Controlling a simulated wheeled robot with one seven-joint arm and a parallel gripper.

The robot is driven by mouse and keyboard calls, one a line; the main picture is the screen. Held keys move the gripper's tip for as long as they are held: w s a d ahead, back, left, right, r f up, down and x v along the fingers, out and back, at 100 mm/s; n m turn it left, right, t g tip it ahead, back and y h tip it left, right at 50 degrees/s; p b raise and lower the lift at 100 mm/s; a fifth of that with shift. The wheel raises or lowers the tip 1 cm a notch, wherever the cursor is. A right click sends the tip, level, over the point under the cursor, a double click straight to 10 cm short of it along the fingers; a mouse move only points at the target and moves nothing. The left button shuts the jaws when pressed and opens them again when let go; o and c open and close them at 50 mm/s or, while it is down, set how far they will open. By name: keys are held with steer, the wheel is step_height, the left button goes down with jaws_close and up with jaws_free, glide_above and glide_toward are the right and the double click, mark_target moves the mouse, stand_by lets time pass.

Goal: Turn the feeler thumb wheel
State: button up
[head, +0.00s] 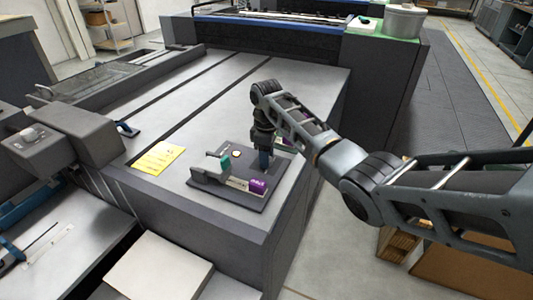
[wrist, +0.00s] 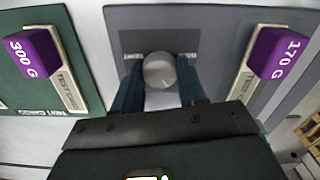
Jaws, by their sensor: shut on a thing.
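The thumb wheel is a round grey knob (wrist: 159,70) in the middle of the wrist view, on a grey plate (wrist: 218,22). My gripper (wrist: 160,88) has its blue fingers on the left and right of the knob and is shut on it. Small lettering beside the knob is partly covered by the fingers. In the head view my gripper (head: 265,161) points down at the dark plate (head: 232,203) on the grey machine top; the knob is hidden there.
A purple 170 G block (wrist: 277,52) on a pale strip is right of my gripper; a purple 300 G block (wrist: 34,52) is left, on a green board (wrist: 62,22). A teal-topped part (head: 224,161) and a yellow note (head: 159,158) lie left in the head view. The machine top (head: 290,80) behind is clear.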

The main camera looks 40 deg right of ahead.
steer(key=shift+a+r+m+p, duration=0.1)
steer(key=shift+r+m+p, duration=0.1)
steer(key=shift+m+p, duration=0.6)
steer(key=shift+f+m, duration=0.2)
steer(key=shift+m, duration=0.5)
steer(key=o, duration=1.1)
steer(key=shift+c, duration=0.2)
steer(key=shift+r+b, duration=0.45)
steer(key=shift+r, duration=3.45)
